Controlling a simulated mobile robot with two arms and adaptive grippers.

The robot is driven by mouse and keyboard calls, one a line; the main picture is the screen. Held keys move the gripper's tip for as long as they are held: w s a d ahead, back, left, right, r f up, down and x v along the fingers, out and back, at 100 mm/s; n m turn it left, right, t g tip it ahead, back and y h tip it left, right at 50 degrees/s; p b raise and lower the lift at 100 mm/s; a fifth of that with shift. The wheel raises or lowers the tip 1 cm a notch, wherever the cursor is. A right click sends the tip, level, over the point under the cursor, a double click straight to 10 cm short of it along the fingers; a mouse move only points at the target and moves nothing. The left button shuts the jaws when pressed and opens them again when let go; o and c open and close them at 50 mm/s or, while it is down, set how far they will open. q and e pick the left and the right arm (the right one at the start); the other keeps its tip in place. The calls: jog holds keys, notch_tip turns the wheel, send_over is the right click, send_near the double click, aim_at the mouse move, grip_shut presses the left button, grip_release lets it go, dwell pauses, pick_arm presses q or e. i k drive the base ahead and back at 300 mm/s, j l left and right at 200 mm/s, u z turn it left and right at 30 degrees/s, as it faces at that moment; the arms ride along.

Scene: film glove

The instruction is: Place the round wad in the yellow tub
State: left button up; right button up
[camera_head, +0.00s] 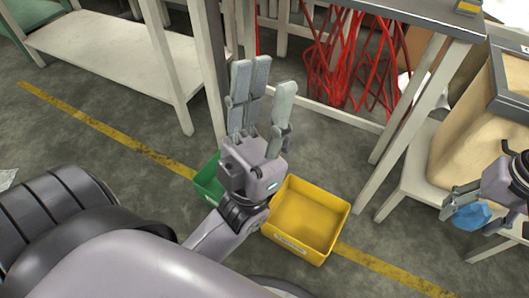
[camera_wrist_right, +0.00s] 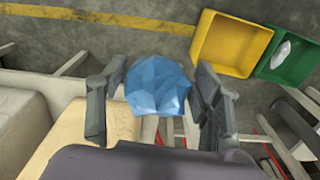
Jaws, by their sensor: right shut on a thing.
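The round wad is a blue, faceted, crumpled ball (camera_head: 472,216) at the right of the head view. It also shows between the fingers in the right wrist view (camera_wrist_right: 158,86). My right gripper (camera_head: 463,203) is shut on it, well to the right of the yellow tub. The yellow tub (camera_head: 312,216) stands on the floor in the middle of the head view and looks empty. It also shows at the upper right of the right wrist view (camera_wrist_right: 230,42). My left gripper (camera_head: 267,88) is open and empty, its arm partly in front of the tub's left side.
A green tub (camera_head: 207,182) stands left of the yellow one, partly hidden by my left gripper. A white crumpled thing (camera_wrist_right: 281,54) lies in it. Red cables (camera_head: 345,65) hang under a bench at the back. A tan box (camera_head: 480,125) stands at the right.

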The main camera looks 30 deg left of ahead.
aim_at(303, 224)
jog(key=l+u, duration=0.1)
jog(key=u, duration=0.35)
jog(key=l+u, duration=0.1)
jog(key=u, duration=0.35)
jog(key=l+u, duration=0.1)
jog(key=u, duration=0.35)
jog(key=l+u, duration=0.1)
jog(key=u, duration=0.35)
jog(key=k+l, duration=0.1)
jog(key=l, duration=0.2)
jog(key=k+l, duration=0.1)
jog(key=l, duration=0.15)
jog(key=k+l+u, duration=0.1)
jog(key=l, duration=0.2)
jog(key=i, duration=0.2)
